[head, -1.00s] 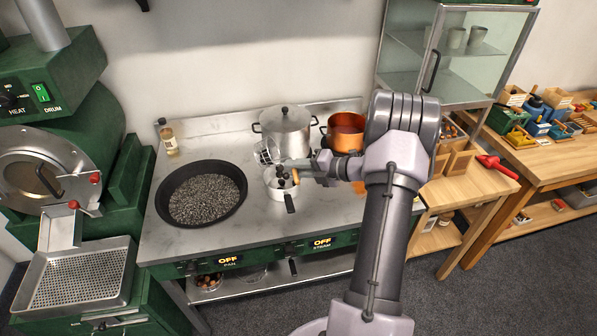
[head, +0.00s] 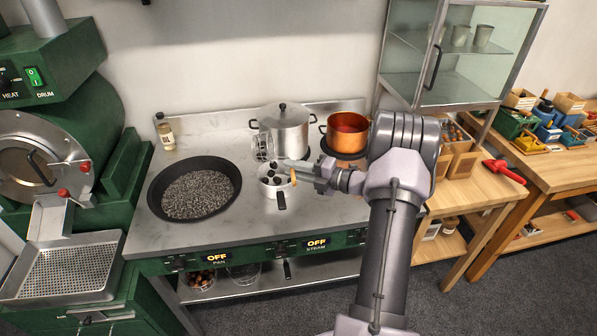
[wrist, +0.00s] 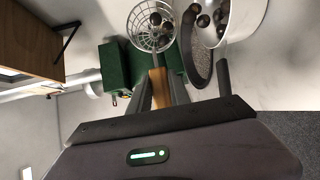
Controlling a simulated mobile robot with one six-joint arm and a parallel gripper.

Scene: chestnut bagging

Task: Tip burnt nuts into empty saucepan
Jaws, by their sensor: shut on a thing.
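My gripper (head: 300,171) is shut on the wooden handle (wrist: 160,88) of a wire basket scoop. The scoop's round wire basket (wrist: 143,30) holds a few dark burnt nuts (wrist: 156,19) in the wrist view. The saucepan (head: 271,191), small and pale with a dark handle, stands on the steel worktop just below my gripper. In the wrist view the saucepan (wrist: 238,22) is right beside the basket and has several dark nuts (wrist: 203,21) in it. In the head view dark nuts show at the saucepan's mouth; which are in the basket I cannot tell.
A wide black pan (head: 153,204) of grey grit lies left of the saucepan. A lidded steel pot (head: 284,131) and a copper pot (head: 346,142) stand behind. A spice jar (head: 166,134) is at the back left. The front of the worktop (head: 215,232) is clear.

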